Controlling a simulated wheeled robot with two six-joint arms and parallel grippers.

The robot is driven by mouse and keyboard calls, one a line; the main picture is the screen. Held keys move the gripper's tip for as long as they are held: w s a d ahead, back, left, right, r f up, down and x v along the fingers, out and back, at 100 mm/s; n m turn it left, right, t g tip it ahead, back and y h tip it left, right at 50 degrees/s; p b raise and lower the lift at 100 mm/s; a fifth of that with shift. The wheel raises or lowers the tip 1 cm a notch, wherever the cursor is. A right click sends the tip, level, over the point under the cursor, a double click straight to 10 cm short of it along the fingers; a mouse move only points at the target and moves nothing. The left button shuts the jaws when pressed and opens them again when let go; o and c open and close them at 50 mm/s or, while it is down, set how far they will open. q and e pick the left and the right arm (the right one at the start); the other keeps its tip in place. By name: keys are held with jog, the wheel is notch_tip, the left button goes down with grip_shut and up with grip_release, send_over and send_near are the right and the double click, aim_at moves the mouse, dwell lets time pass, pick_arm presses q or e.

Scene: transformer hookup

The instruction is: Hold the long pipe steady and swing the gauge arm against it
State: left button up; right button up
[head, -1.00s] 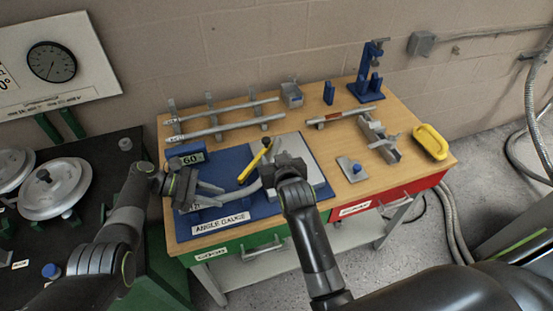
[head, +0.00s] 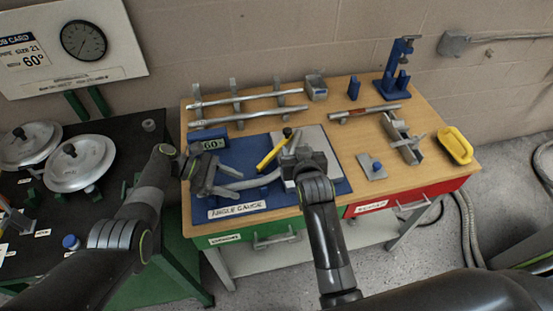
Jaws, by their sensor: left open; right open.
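The angle gauge (head: 262,205) is a blue board with a pale plate at the front left of the wooden bench. Its yellow gauge arm (head: 271,154) slants up to the right to a dark knob. Its display (head: 209,143) appears to read 60. A bent grey pipe (head: 247,183) lies across the board, below the yellow arm, with its ends partly hidden by my grippers. My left gripper (head: 222,180) is open at the pipe's left end. My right gripper (head: 294,152) is open over the pale plate, beside the yellow arm. Contact with either is unclear.
Long pipes (head: 250,98) rest on a rack behind the gauge. A grey vice-like block (head: 402,138), a yellow tray (head: 455,145) and a blue stand (head: 398,72) are to the right. A job card (head: 25,52) on the wall shows 60°. A dark table (head: 60,225) stands left.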

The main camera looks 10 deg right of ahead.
pick_arm(q)
jog(key=v, duration=1.2)
jog(key=shift+w+a, duration=0.1)
jog(key=shift+a, duration=0.05)
